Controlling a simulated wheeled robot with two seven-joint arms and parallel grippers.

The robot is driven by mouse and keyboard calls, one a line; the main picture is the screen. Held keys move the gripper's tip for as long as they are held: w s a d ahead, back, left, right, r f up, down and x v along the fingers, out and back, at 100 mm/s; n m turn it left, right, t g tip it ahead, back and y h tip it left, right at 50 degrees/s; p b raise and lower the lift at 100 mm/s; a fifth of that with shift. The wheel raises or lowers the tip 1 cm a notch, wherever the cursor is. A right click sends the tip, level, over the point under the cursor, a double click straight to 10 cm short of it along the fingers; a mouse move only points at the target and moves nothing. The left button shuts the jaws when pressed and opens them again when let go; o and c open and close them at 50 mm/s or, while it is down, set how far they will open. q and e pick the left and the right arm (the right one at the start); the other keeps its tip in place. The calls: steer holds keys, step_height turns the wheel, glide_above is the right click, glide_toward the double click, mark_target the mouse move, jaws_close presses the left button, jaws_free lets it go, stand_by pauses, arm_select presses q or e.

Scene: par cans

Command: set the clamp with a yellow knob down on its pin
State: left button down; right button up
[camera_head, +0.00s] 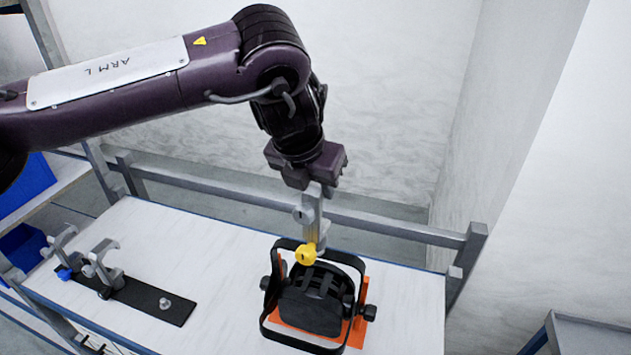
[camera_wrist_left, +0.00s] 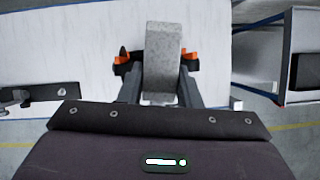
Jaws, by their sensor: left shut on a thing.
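The clamp with a yellow knob (camera_head: 307,253) is grey metal and hangs below my left gripper (camera_head: 318,190). The gripper is shut on its upper part, and the clamp is upright over the back of the black par can (camera_head: 312,302). I cannot tell whether the clamp touches the can or its yoke. In the left wrist view the clamp's grey body (camera_wrist_left: 163,60) stands between the fingers of my left gripper (camera_wrist_left: 161,92). A bare pin (camera_head: 165,303) stands on the right end of the black strip (camera_head: 146,299). My right gripper is not in view.
A clamp with a blue knob (camera_head: 62,252) and a clamp with a dark knob (camera_head: 103,270) stand on the strip's left part. The par can rests on an orange base (camera_head: 358,333) at the right of the white table (camera_head: 215,258). The table between strip and can is clear.

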arm_select(q)
steer(key=shift+f+b, duration=0.5)
steer(key=shift+f, duration=0.25)
steer(key=shift+c, duration=2)
jaws_free()
steer(key=shift+r, duration=0.1)
steer(key=shift+s+r, duration=0.1)
steer(key=shift+r, duration=0.15)
steer(key=shift+p+v, duration=1.35)
steer(key=shift+v, duration=3.85)
